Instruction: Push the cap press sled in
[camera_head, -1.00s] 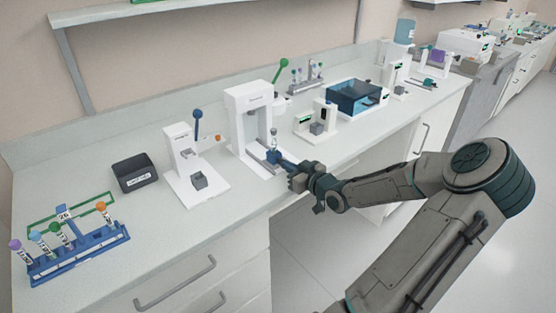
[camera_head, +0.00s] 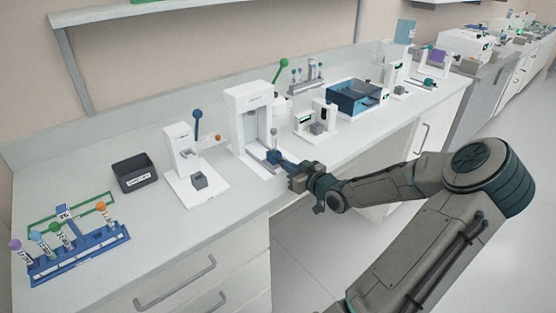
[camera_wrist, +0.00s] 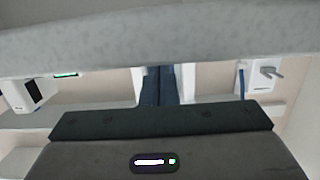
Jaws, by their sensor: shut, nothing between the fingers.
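The cap press (camera_head: 238,98) is a tall white frame with a green-knobbed lever, standing on the bench in the head view. A small tube (camera_head: 273,138) stands upright just behind the sled's blue part. My gripper (camera_head: 282,161) is shut and empty, coming from the right, its blue fingers pointing at the sled. The fingertips appear to be at the sled, but I cannot tell touch for certain. In the wrist view, the two blue fingers (camera_wrist: 158,85) lie side by side; the sled cannot be made out.
A smaller white device with a blue-knobbed lever (camera_head: 182,146) stands left of the press. A dark bin (camera_head: 134,178) and a blue tube rack (camera_head: 85,257) are farther left. The bench's front edge runs below my gripper.

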